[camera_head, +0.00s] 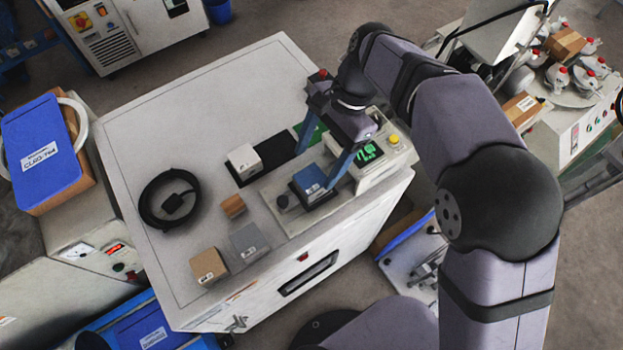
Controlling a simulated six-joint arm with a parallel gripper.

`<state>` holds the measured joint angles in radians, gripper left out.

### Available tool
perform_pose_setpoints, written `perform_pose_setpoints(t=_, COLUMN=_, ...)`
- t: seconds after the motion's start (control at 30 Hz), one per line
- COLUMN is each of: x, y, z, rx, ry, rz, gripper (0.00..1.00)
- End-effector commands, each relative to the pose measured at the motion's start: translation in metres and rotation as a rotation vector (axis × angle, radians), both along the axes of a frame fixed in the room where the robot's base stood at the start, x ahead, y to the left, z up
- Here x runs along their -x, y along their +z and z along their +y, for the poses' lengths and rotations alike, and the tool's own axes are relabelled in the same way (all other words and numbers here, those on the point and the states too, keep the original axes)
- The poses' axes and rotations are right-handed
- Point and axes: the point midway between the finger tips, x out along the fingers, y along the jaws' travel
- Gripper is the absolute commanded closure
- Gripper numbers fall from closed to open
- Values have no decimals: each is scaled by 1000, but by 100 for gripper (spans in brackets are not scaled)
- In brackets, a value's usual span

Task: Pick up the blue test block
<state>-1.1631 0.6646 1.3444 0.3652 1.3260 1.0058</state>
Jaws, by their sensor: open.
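The blue test block (311,180) sits on a dark pad on the light-grey tester base (282,217), near the front right of the white cabinet top. My gripper (314,170) comes down from the upper right, with its two blue-grey fingers spread apart. One fingertip shows behind the block and to its left, and the other overlaps the block's right side in the picture. I cannot tell the exact height of the fingertips or whether either touches the block. Nothing is held between the fingers.
A white block (244,160) stands on a black mat. A small wooden block (233,206), a grey block (249,242) and a tan block (208,266) lie left of the tester. A black cable coil (169,199) lies further left.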

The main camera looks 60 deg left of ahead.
Motion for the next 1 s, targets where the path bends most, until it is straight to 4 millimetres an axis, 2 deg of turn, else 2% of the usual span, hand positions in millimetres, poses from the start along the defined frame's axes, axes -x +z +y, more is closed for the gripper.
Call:
perform_pose_setpoints(t=0.13, x=5, y=-11, z=-1, rx=1, ry=1, rz=0, gripper=31)
perform_pose_setpoints(t=0.37, x=6, y=-17, z=-1, rx=0, ry=1, rz=0, gripper=31)
perform_pose_setpoints(t=0.73, x=17, y=-57, z=-5, rx=1, ry=0, rz=1, gripper=31)
perform_pose_setpoints(t=1.0, x=19, y=-63, z=-5, rx=-2, ry=-1, rz=-2, gripper=31)
